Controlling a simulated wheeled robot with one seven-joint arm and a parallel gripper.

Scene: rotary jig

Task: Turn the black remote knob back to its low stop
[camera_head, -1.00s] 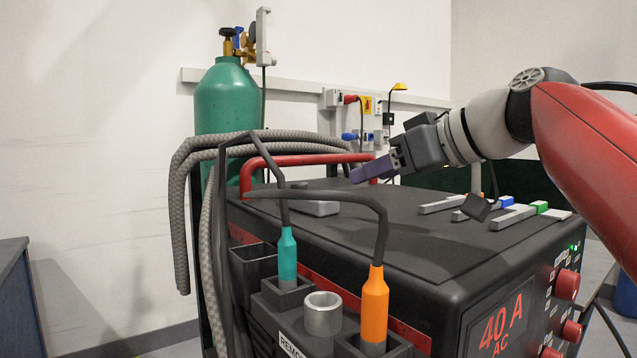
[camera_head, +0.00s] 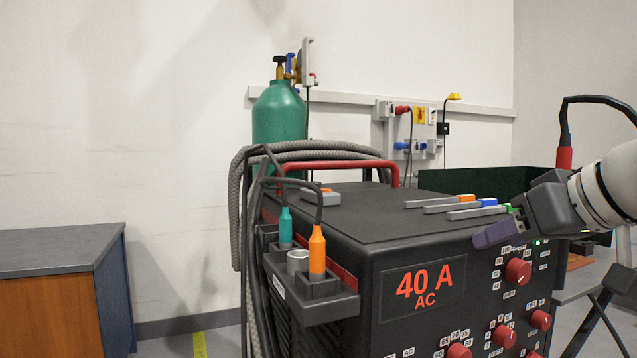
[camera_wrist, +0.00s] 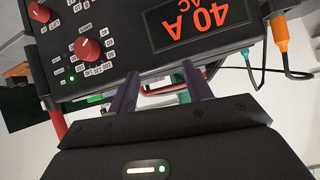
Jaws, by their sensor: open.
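The black power source (camera_head: 400,240) has a "40 A AC" display and several red knobs (camera_head: 518,272) on its front. I cannot pick out the black remote knob for certain. A small grey box (camera_head: 322,197) with a bit of orange lies on the left of the top; its details are too small to tell. My gripper (camera_head: 492,236), with purple fingers, is in front of the panel's upper right part. In the wrist view its two fingers (camera_wrist: 160,75) stand apart and empty, facing the front panel, with the display beyond them.
A side holder (camera_head: 315,285) carries a teal plug (camera_head: 285,228), an orange plug (camera_head: 317,252) and a grey cylinder (camera_head: 297,261). Grey hoses (camera_head: 245,200) and a green gas bottle (camera_head: 279,122) stand behind. Coloured-end grey bars (camera_head: 455,205) lie on top. A bench (camera_head: 60,255) is at left.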

